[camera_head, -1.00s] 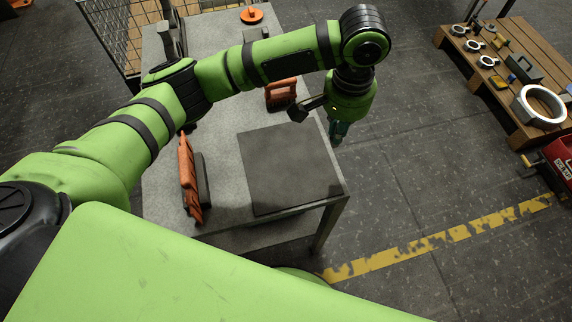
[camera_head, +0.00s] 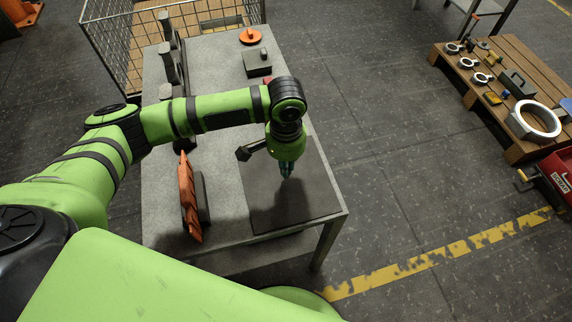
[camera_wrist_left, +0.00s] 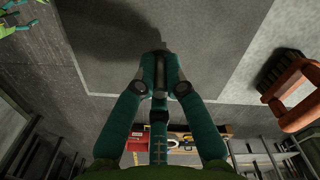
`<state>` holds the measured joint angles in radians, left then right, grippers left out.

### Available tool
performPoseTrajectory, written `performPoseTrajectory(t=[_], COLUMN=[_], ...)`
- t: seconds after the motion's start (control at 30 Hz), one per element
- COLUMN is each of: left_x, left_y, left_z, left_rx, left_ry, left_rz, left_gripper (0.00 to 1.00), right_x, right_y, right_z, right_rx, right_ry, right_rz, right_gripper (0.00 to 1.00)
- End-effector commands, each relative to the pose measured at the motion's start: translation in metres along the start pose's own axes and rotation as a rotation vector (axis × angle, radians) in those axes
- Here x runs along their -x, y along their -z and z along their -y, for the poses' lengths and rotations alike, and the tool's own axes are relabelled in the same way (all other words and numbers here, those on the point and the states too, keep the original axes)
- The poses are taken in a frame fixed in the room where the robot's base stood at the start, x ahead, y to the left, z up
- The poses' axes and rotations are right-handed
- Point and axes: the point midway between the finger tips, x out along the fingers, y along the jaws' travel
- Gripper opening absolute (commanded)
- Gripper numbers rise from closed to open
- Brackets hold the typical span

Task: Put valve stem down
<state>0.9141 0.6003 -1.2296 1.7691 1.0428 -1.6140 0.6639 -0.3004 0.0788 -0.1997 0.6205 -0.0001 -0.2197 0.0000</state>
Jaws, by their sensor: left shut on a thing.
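My left gripper (camera_head: 286,172) points down above the dark mat (camera_head: 270,217) on the near right part of the grey table. In the left wrist view its teal fingers (camera_wrist_left: 159,62) are closed together on a narrow grey piece (camera_wrist_left: 160,72), taken to be the valve stem. Most of the stem is hidden by the fingers, and the head view does not show it clearly. The mat fills much of the wrist view beyond the fingertips, with a dark shadow on it. I cannot tell whether the stem touches the mat.
An orange-handled brush (camera_wrist_left: 291,94) shows in the wrist view. An orange handwheel (camera_head: 250,37) and dark block (camera_head: 257,63) sit farther back. A wire cage (camera_head: 110,45) borders the table; a wooden pallet (camera_head: 519,148) stands right.

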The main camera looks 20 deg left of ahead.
Motion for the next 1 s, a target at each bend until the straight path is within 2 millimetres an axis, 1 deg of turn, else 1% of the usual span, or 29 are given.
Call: performPoseTrajectory(t=[0.03, 0.13, 0.5, 0.53, 0.57, 0.9, 1.0], left_x=[-0.006, -0.013, -0.017, -0.017, -0.017, -0.016, -0.009], left_y=[0.000, 0.000, 0.001, 0.001, 0.001, 0.001, 0.001], left_z=[0.000, 0.000, -0.001, 0.000, 0.000, 0.000, 0.000], left_rx=[0.000, -0.001, 0.000, -0.001, -0.001, 0.000, 0.000], left_ry=[0.001, 0.000, 0.000, 0.000, 0.000, 0.001, 0.000], left_rz=[0.001, -0.001, -0.001, -0.001, -0.002, -0.002, -0.003], left_gripper=[0.00, 0.00, 0.00, 0.24, 0.36, 0.36, 0.36], right_x=[0.001, 0.001, 0.002, 0.002, 0.001, 0.001, 0.001], right_y=[0.001, 0.002, 0.002, 0.002, 0.002, 0.001, 0.000], right_z=[0.002, 0.004, 0.004, 0.003, 0.003, -0.002, -0.002], right_rx=[0.000, 0.000, 0.001, 0.001, 0.001, 0.002, 0.001], right_ry=[0.003, 0.006, 0.005, 0.004, 0.004, -0.002, -0.002], right_rz=[-0.001, -0.002, -0.002, -0.002, -0.002, 0.000, 0.000], right_gripper=[0.68, 0.68, 0.68, 0.68, 0.68, 0.68, 0.68])
